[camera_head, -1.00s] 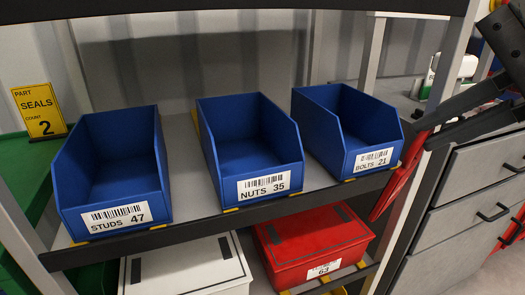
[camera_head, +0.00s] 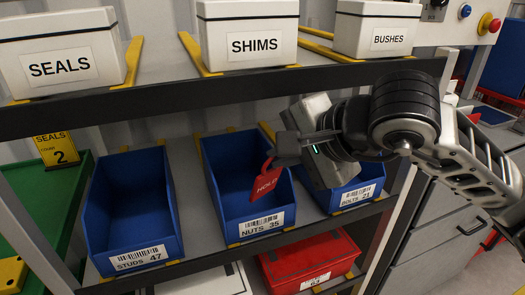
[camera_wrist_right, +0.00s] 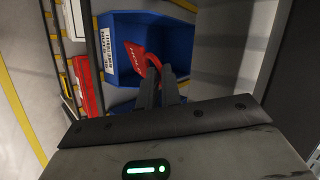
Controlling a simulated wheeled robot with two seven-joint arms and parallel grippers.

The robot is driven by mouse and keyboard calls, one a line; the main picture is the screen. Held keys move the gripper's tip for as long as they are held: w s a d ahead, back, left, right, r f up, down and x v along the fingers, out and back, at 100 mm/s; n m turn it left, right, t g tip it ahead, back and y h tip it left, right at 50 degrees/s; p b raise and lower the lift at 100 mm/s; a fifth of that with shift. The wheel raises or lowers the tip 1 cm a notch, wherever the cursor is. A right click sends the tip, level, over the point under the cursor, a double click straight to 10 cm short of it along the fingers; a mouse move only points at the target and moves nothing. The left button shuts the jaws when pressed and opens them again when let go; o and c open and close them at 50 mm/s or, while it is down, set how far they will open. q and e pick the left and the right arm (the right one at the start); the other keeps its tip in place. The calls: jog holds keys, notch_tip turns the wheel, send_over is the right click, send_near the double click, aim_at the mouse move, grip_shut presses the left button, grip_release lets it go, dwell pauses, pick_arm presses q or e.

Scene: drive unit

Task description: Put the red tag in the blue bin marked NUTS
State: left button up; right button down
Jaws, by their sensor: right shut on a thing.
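The red tag (camera_head: 266,182), with white lettering, hangs from my right gripper (camera_head: 274,152), which is shut on its upper loop. The gripper comes in from the right. In the head view the tag overlaps the opening of the blue NUTS bin (camera_head: 231,224), the middle of three bins. In the right wrist view the tag (camera_wrist_right: 134,58) is at the fingertips (camera_wrist_right: 155,70), in front of a blue bin interior (camera_wrist_right: 182,38). I cannot tell how far the tag is inside the rim. My left gripper is not in view.
The STUDS bin (camera_head: 105,262) stands left, and the BOLTS bin (camera_head: 352,197) stands right, partly behind my gripper. An upper shelf (camera_head: 200,100) with white SEALS, SHIMS and BUSHES boxes runs above the bins. A red box (camera_head: 312,262) sits below.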

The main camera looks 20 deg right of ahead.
aim_at(269, 180)
jog(key=f, duration=0.2)
jog(key=w+f+b, duration=0.1)
jog(key=f, duration=0.2)
jog(key=shift+w+a+f+b, duration=0.35)
jog(key=w+g+p, duration=0.1)
jog(key=p, duration=0.1)
jog(key=w+a+r+g+h+p, duration=0.1)
jog(key=p, duration=0.1)
jog(key=shift+w+a+r, duration=0.1)
jog(key=shift+w+r, duration=0.05)
jog(key=shift+w, duration=0.05)
notch_tip(269, 180, down, 3)
jog(key=shift+w+a+r+g+h, duration=0.1)
jog(key=shift+r+g+h, duration=0.15)
jog(key=shift+g, duration=0.35)
jog(key=shift+f, duration=0.6)
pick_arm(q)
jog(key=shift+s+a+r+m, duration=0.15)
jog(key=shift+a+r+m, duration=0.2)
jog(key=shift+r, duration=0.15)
pick_arm(e)
jog(key=shift+f, duration=0.15)
jog(key=c, duration=1.6)
grip_release()
